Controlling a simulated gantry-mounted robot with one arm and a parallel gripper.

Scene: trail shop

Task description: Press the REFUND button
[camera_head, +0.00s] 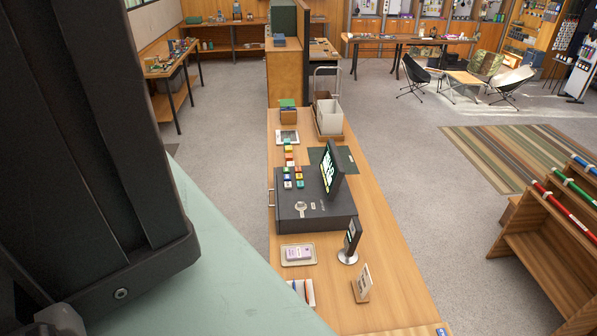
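A black cash register (316,212) sits on the long wooden counter (385,265). A tilted black screen (333,172) with bright green and white marks stands over the register. A round silver part shows on the register's top. My gripper is not in view; dark parts of my own body fill the left side.
A card stand (361,283), a card terminal (351,241) on a round base and a small tray (299,255) are at the counter's near end. White and brown bins (328,115) stand beyond the register. Carpeted floor is open to the right, before a slatted wooden rack (550,235).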

